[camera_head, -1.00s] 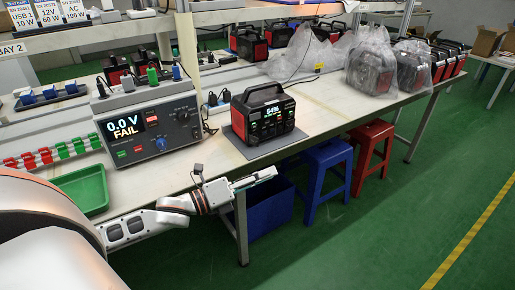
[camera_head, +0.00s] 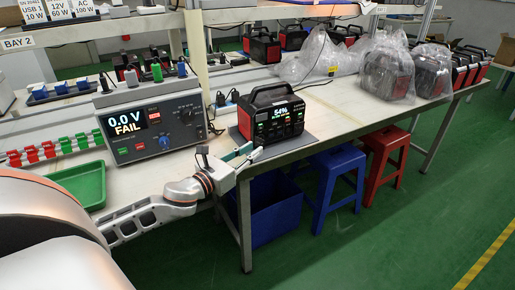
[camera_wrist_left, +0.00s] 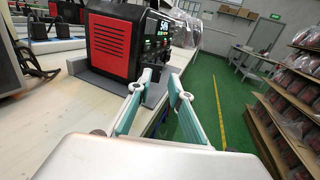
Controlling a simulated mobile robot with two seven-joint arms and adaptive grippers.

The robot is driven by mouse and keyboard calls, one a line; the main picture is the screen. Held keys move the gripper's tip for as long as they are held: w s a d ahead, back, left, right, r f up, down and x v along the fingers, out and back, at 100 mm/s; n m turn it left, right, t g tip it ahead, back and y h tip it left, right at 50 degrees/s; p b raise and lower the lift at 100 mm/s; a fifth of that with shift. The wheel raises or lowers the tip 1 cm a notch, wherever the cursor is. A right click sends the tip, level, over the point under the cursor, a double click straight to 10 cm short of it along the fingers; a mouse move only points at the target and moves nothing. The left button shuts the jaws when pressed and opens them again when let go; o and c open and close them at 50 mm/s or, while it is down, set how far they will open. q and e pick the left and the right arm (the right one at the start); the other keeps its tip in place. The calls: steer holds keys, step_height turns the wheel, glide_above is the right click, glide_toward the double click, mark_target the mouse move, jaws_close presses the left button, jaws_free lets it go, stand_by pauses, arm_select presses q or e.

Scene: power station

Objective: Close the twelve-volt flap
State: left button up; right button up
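The twelve-volt flap is too small to make out. My left gripper (camera_head: 247,154) is below and in front of the power station, apart from it. In the left wrist view its teal-padded fingers (camera_wrist_left: 161,76) are apart with nothing between them. My right gripper is not in view.
A tester (camera_head: 150,122) reading 0.0 V FAIL stands left of the power station. A green tray (camera_head: 80,186) lies at the front left. Blue (camera_head: 335,165) and red (camera_head: 385,140) stools stand under the bench. Bagged units (camera_head: 388,72) sit farther right.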

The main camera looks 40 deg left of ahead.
mark_target(258, 143)
arm_select(q)
steer(key=shift+w, duration=0.95)
steer(key=shift+w+d, duration=0.1)
steer(key=shift+w, duration=0.4)
steer(key=shift+c, duration=0.5)
jaws_close()
